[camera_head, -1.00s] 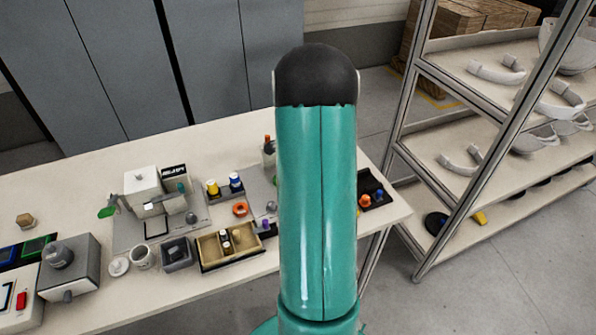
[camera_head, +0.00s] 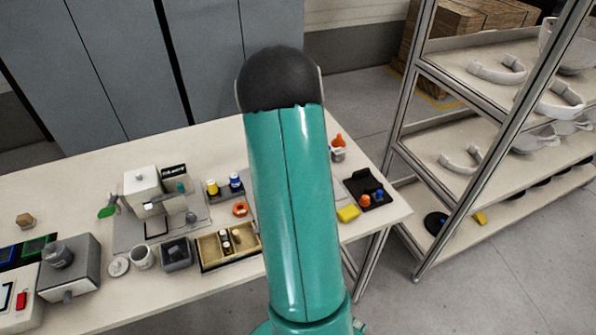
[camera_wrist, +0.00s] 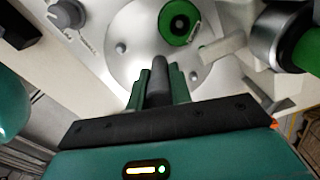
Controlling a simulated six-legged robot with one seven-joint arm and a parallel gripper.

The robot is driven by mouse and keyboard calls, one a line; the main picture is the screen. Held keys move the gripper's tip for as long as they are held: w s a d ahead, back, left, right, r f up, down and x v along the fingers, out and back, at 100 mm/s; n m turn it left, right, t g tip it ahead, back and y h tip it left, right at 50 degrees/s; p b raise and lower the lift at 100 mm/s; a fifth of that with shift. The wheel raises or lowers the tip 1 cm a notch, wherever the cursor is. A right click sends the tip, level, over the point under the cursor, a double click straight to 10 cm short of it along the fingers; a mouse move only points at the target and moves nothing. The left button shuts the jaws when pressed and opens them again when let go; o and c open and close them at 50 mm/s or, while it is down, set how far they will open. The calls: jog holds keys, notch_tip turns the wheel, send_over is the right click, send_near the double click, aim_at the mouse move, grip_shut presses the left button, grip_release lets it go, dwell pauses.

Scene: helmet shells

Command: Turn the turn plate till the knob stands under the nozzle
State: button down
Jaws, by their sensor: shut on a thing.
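In the wrist view the turn plate (camera_wrist: 133,71) is a round silvery disc with small grey studs at its left and lower right. A green ring with a dark centre (camera_wrist: 180,25) stands at its upper right part. My gripper (camera_wrist: 158,85) is over the plate's near part, shut on an upright dark grey post, which looks like the knob (camera_wrist: 158,70). The fingers hide its lower end. In the head view my arm hides plate and gripper.
In the wrist view a pale block (camera_wrist: 222,47) lies right of the ring and a grey dial (camera_wrist: 68,14) at the upper left.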

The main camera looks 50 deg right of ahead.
jog(key=shift+r+m, duration=0.1)
jog(key=shift+m, duration=3.5)
jog(key=c, duration=1.3)
grip_release()
jog(key=shift+o, duration=0.2)
notch_tip(320, 180, up, 14)
